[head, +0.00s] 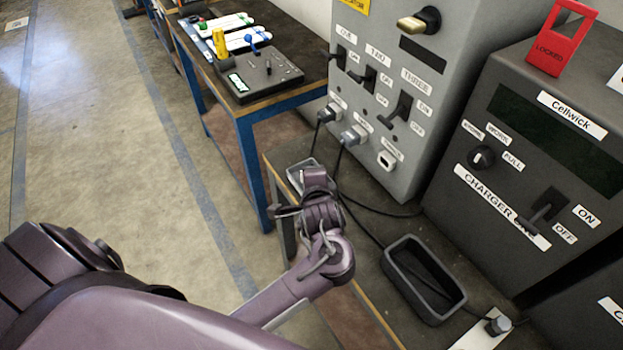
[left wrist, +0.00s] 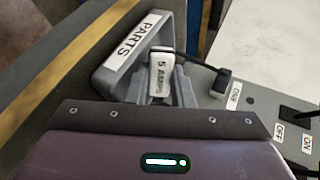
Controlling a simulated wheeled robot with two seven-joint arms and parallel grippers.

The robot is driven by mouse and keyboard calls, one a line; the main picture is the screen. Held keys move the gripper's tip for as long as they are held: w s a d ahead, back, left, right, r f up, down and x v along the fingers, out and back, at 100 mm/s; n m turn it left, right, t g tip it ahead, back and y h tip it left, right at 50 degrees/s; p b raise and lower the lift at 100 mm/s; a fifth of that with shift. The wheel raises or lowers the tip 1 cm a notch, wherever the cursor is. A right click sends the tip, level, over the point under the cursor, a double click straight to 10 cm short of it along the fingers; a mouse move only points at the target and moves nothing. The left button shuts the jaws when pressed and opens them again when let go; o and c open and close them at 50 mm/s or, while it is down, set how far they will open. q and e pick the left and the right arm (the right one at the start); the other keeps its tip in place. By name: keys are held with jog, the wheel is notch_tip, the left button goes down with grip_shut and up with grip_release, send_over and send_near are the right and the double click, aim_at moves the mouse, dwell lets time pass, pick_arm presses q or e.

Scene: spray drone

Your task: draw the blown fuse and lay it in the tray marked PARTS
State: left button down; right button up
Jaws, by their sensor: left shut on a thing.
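The grey tray marked PARTS (left wrist: 108,75) stands on the bench, with its white label on the near left rim in the left wrist view. In the head view only part of its rim (head: 297,167) shows behind my gripper. My left gripper (left wrist: 160,80) is shut on a white fuse labelled 5 AMPS (left wrist: 159,72). The fuse is over the tray or inside it; I cannot tell whether it touches the floor. In the head view my left gripper (head: 313,172) hides the fuse. My right gripper is not in view.
A grey switch cabinet (head: 390,130) with plugs and cables stands beside the tray. A second dark tray (head: 398,280) sits nearer on the bench. The charger cabinet (head: 500,215) is on the right. A blue-framed table (head: 238,135) with a controller (head: 262,75) is behind.

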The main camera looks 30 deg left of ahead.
pick_arm(q)
jog(key=c, duration=1.2)
grip_release()
jog(key=shift+f, duration=0.1)
jog(key=shift+s+f, duration=0.15)
jog(key=shift+d, duration=0.1)
jog(key=p+v, duration=0.1)
jog(key=v, duration=0.6)
jog(key=shift+d+r, duration=0.1)
jog(key=shift+r, duration=0.1)
jog(key=shift+s+d+r, duration=0.15)
jog(key=shift+s+r, duration=0.05)
jog(key=shift+r, duration=0.1)
jog(key=shift+w, duration=0.1)
